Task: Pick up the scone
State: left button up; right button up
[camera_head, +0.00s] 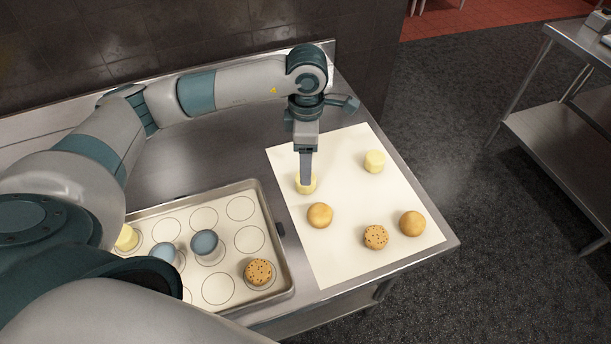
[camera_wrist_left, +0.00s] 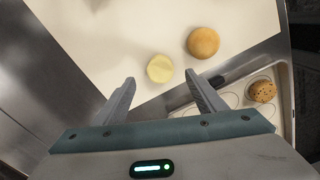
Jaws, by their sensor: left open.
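A pale yellow, short round piece, which looks like the scone (camera_head: 299,190), sits on the white sheet near its left edge. My left gripper (camera_head: 306,180) points down over it and partly hides it. In the left wrist view the scone (camera_wrist_left: 159,68) shows just beyond the open fingertips (camera_wrist_left: 160,78), centred between them. Nothing is held; whether the fingers touch it cannot be told. A second pale piece (camera_head: 374,161) like it lies toward the sheet's far right. My right gripper is not in view.
The white sheet (camera_head: 337,258) also carries golden round pieces (camera_head: 320,215) (camera_head: 412,223) and a speckled one (camera_head: 375,237). A baking tray (camera_head: 285,271) on the left holds a speckled piece (camera_head: 258,272), a pale piece (camera_head: 127,238) and two blue-grey pieces (camera_head: 207,244). A wall backs the steel counter.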

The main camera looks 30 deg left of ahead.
pick_arm(q)
jog(key=shift+f, duration=1.05)
jog(key=f+p, duration=0.2)
jog(key=shift+s+p, duration=0.1)
jog(key=shift+p, duration=0.3)
jog(key=shift+f+p, duration=0.55)
jog(key=shift+f, duration=0.4)
jog(key=shift+a+f, duration=0.1)
jog(key=shift+f, duration=0.55)
jog(key=c, duration=1.1)
